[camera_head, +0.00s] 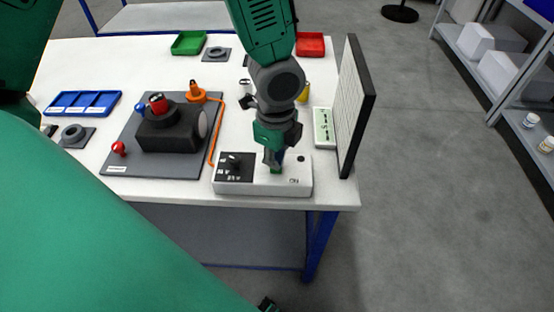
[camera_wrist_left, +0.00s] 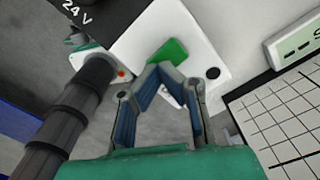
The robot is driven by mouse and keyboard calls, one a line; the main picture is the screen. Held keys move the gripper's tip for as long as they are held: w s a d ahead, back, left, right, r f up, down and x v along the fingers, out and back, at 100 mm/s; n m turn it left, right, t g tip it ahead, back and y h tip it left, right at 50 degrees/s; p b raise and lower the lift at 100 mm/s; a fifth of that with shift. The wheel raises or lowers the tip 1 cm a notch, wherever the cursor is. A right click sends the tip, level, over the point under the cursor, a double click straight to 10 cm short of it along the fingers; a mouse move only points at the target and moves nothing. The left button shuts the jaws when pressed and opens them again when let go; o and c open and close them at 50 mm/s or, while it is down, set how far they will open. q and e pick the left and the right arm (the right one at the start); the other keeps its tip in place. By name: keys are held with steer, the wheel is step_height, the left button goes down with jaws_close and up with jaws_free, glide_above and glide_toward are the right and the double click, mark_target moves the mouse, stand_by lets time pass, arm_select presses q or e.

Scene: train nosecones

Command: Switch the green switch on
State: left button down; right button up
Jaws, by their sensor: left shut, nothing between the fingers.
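The green switch (camera_wrist_left: 167,52) sits on the white top of a control box (camera_head: 250,188) at the front edge of the table. In the head view it is mostly hidden behind my left gripper (camera_head: 274,160), with a bit of green showing below the fingertips. My left gripper reaches down from above and is shut and empty. In the left wrist view its fingertips (camera_wrist_left: 160,70) meet at the near edge of the switch; I cannot tell whether they touch it.
The box also has a black knob (camera_head: 233,160) on a dark panel. An upright board (camera_head: 352,110) stands close on the right, beside a pale green labelled block (camera_head: 323,127). A grey base plate with a black device (camera_head: 170,138) and an orange cable (camera_head: 215,135) lies on the left.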

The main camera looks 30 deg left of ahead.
arm_select(q)
steer(key=shift+f, duration=0.45)
steer(key=shift+r, duration=0.1)
step_height(320, 180, up, 7)
steer(key=p, duration=0.7)
stand_by(0.3)
stand_by(0.4)
